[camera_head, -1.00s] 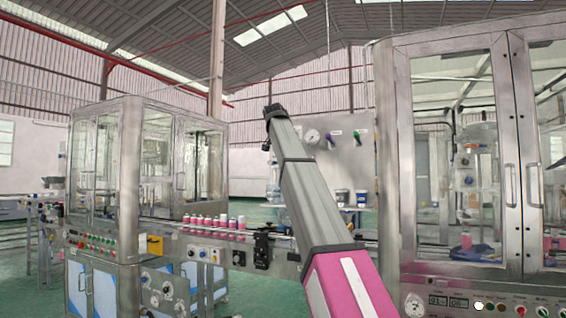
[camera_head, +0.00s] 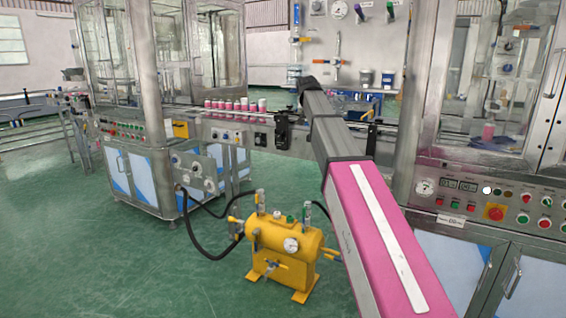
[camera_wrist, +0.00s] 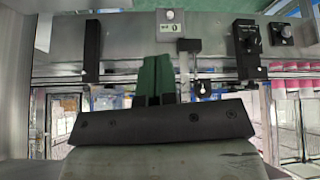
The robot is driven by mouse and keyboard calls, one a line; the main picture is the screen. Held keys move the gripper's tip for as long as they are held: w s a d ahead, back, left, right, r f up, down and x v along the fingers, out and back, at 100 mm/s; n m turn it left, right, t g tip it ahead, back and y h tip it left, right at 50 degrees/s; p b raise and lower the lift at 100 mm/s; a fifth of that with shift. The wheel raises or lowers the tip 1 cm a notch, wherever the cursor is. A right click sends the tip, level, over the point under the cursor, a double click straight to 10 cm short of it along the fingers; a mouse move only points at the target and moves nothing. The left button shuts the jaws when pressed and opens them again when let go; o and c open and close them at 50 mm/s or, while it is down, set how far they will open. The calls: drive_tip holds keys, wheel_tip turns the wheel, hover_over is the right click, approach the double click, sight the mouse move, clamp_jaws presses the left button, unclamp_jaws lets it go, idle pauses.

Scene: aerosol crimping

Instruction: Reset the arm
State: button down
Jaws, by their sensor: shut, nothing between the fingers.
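My arm (camera_head: 335,140), with grey links and a pink lower section, reaches up and away from the lower right in the head view. Its far end stands in front of the conveyor line; my gripper itself cannot be made out there. In the wrist view my gripper (camera_wrist: 157,80) shows two green fingers close together above a dark bar. They are shut with nothing between them. A grey machine panel with black brackets lies beyond the fingers; I cannot tell the gap.
Pink-and-white cans (camera_head: 236,105) stand in a row on the conveyor, left of my arm. A yellow tank (camera_head: 282,245) with a black hose sits on the green floor. A glazed machine with a control panel (camera_head: 490,198) stands close at right. Open floor lies at lower left.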

drive_tip(key=s+d+f+n+g, duration=0.1)
drive_tip(key=s+f, duration=0.4)
drive_tip(key=f, duration=0.5)
drive_tip(key=s+d+f+g+y, duration=0.15)
drive_tip(key=s+f, duration=0.35)
drive_tip(key=f, duration=0.6)
drive_tip(key=s+d+f+n+g, duration=0.15)
drive_tip(key=s+f, duration=0.25)
drive_tip(key=f, duration=0.6)
drive_tip(key=s+d+f+g+y, duration=0.1)
drive_tip(key=s+d+f, duration=0.1)
drive_tip(key=s+f, duration=1.7)
drive_tip(key=shift+s+d+n+g, duration=0.3)
drive_tip(key=shift+s+n, duration=0.15)
drive_tip(key=shift+s, duration=0.7)
